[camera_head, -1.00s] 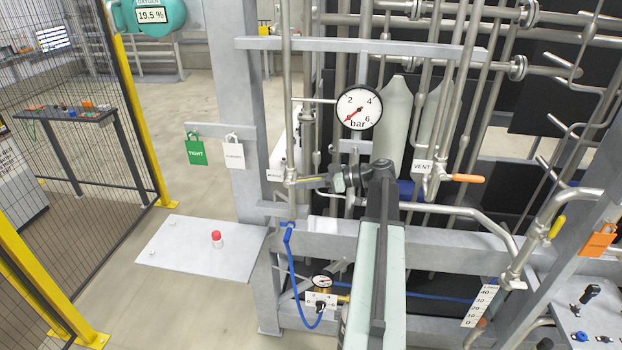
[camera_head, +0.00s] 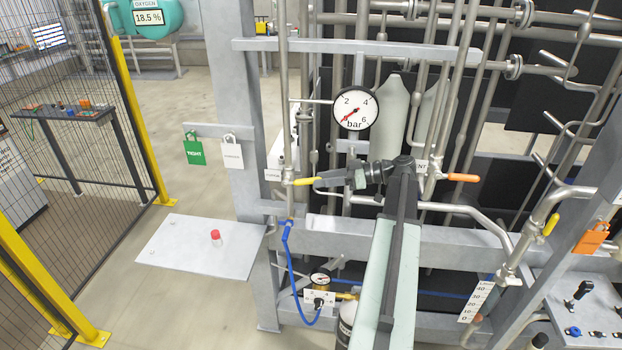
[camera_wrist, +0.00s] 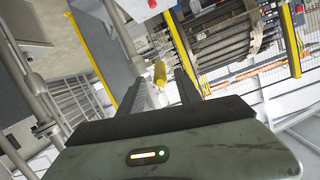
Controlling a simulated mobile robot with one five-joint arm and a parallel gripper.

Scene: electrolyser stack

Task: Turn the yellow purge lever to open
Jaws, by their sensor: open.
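The yellow purge lever (camera_head: 306,181) sticks out to the right from a small valve on a thin vertical pipe, beside a small white label (camera_head: 272,175). It lies about level in the head view. My gripper (camera_head: 322,182) is just right of it, with its fingers pointing left at the lever's free end. In the wrist view the yellow lever (camera_wrist: 160,73) shows end-on between the two dark fingertips of my gripper (camera_wrist: 160,86), with gaps at both sides. The jaws are open. I cannot tell how deep the lever sits between them.
A pressure gauge (camera_head: 355,109) stands above my gripper. An orange lever (camera_head: 462,178) is to the right, behind my arm, and another yellow lever (camera_head: 551,225) is farther right. A blue hose (camera_head: 292,265) hangs below. Steel pipes and a grey frame crowd the area.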

